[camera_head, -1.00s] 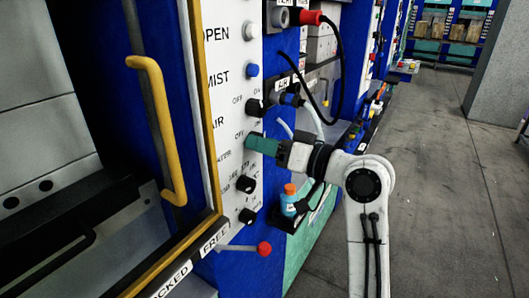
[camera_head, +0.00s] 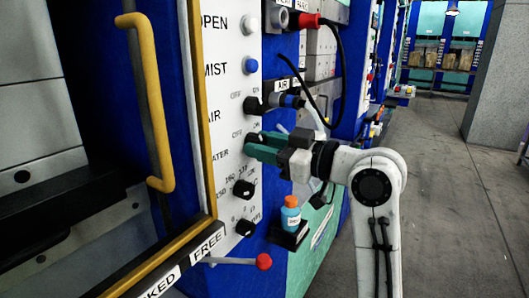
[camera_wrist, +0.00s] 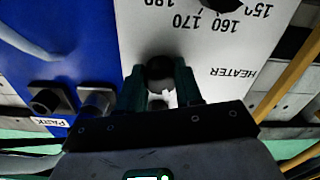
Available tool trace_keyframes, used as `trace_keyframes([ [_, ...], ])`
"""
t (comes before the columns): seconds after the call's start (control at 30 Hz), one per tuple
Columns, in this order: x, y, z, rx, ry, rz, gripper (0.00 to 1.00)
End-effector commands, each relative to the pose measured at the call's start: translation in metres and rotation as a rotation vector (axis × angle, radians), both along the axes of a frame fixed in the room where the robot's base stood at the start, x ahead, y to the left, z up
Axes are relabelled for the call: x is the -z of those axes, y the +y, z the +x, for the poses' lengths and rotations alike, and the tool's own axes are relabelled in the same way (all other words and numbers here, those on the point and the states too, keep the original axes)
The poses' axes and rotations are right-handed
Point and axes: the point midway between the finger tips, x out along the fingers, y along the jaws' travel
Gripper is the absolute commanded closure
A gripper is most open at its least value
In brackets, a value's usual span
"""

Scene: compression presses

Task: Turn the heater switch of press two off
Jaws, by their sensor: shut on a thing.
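The heater switch (camera_head: 251,138) is a black knob on the white control panel (camera_head: 222,110), next to the partly covered HEATER label.
A similar black knob (camera_head: 254,106) is just above, and a temperature dial (camera_head: 243,188) is just below. A blue bottle with an orange cap (camera_head: 290,215) stands on a small shelf under my gripper. A red-ended lever (camera_head: 263,261) sticks out lower down. Open floor (camera_head: 450,210) lies right.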

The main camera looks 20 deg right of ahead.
Motion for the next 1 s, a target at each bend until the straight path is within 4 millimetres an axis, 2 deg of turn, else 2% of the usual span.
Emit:
trace_keyframes([
  [0.57, 0.0019, -0.0001, 0.0005, 0.000, -0.013, -0.026, 0.95],
  [0.6, 0.0019, -0.0001, 0.0005, 0.000, -0.013, -0.026, 0.61],
  [0.83, 0.0010, 0.0000, 0.0002, 0.000, -0.015, -0.025, 0.40],
  [1.0, 0.0005, 0.0000, 0.0002, -0.001, -0.016, -0.024, 0.40],
])
